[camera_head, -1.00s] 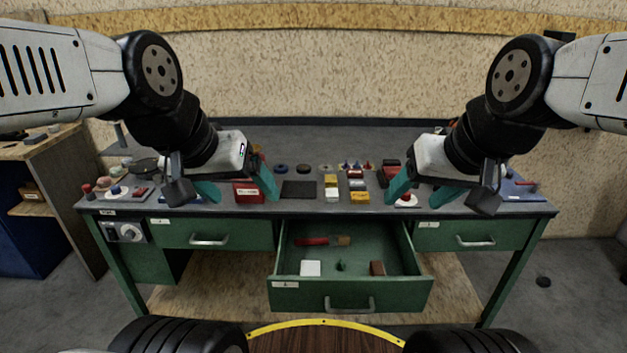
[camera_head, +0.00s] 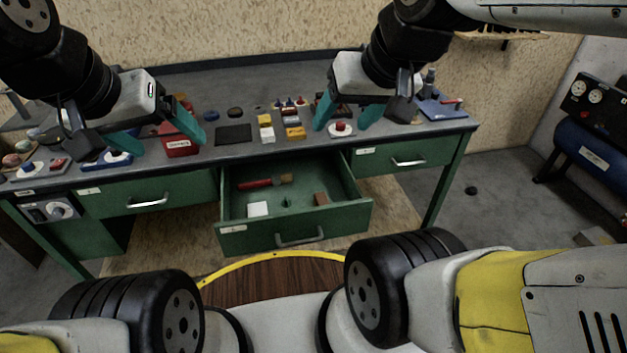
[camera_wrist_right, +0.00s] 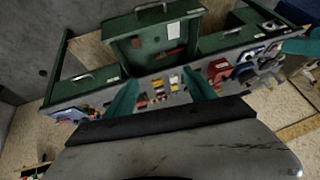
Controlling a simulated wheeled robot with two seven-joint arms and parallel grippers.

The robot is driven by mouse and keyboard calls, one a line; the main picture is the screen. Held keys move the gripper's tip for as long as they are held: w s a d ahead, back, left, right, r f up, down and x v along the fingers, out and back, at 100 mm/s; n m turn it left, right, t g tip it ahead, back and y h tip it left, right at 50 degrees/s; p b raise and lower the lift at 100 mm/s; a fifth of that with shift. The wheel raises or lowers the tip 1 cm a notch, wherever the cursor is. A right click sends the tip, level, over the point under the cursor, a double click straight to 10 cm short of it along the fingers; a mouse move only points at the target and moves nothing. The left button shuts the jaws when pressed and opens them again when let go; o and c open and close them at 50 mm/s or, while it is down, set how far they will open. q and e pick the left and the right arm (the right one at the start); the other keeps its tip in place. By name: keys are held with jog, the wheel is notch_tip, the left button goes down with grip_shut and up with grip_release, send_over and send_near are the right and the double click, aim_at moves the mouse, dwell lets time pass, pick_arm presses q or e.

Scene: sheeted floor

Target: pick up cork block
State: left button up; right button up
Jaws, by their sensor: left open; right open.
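A small brown block (camera_head: 321,198), which looks like the cork block, lies at the front right inside the open green drawer (camera_head: 300,237). In the right wrist view a small brownish patch in the drawer (camera_wrist_right: 136,42) appears to be the same block. My left gripper (camera_head: 166,142) is open and empty over the left part of the bench, up and left of the drawer. My right gripper (camera_head: 343,123) is open and empty over the bench top, above and behind the block. Its two teal fingers also show in the right wrist view (camera_wrist_right: 162,95).
The drawer also holds a white block (camera_head: 258,209), a small dark green piece (camera_head: 287,202) and a red-handled brush (camera_head: 262,183). The bench top (camera_head: 258,85) carries several small items, including a red box (camera_head: 181,148) and a red button (camera_head: 340,129). A blue compressor (camera_head: 597,155) stands at right.

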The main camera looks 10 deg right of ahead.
jog(key=w+f+g, duration=0.2)
jog(key=w+f, duration=0.3)
jog(key=w, duration=0.5)
jog(key=g+h, duration=0.2)
jog(key=g, duration=0.2)
send_over(322, 198)
notch_tip(322, 198, down, 32)
jog(key=shift+s+a+r, duration=0.1)
jog(key=shift+a, duration=0.05)
notch_tip(322, 198, down, 8)
grip_shut()
